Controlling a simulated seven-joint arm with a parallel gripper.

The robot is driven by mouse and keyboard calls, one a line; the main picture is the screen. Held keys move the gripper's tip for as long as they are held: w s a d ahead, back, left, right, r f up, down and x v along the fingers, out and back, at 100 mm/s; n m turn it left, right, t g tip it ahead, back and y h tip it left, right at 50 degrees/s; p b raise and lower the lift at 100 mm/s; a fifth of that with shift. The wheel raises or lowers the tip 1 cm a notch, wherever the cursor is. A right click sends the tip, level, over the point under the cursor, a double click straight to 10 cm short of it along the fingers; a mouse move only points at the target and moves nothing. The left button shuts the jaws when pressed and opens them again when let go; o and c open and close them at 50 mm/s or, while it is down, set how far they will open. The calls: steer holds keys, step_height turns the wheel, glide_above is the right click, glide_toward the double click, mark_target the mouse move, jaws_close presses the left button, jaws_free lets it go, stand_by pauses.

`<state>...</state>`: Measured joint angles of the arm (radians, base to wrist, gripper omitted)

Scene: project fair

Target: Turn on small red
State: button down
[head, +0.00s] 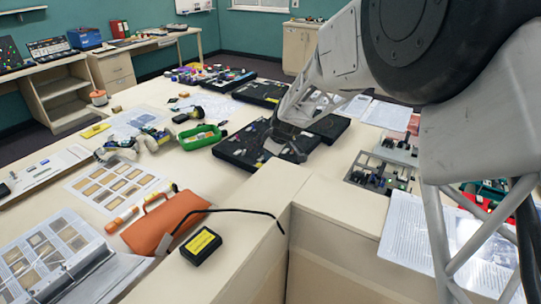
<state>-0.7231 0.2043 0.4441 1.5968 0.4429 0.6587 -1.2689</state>
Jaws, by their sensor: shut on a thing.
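My gripper (290,140) is at the end of the arm that reaches in from the right, over the dark boards in the middle of the table. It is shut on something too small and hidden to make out. A black board with small coloured parts (240,147) lies under and left of it. I cannot make out a small red switch or light. A reddish block (413,124) shows right of the gripper, partly behind my arm. Red parts (474,202) show lower right, also partly hidden by my arm.
An orange case (165,222), a black box with a yellow label (201,246) and its cable stand in front. Further black boards (262,92) lie behind. A grey circuit fixture (380,170) stands right. Raised table edges run in front.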

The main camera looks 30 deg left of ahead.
steer(key=shift+r, duration=0.1)
steer(key=c, duration=1.2)
jaws_free()
steer(key=v, duration=0.7)
steer(key=shift+d+r, duration=0.2)
steer(key=shift+r, duration=0.1)
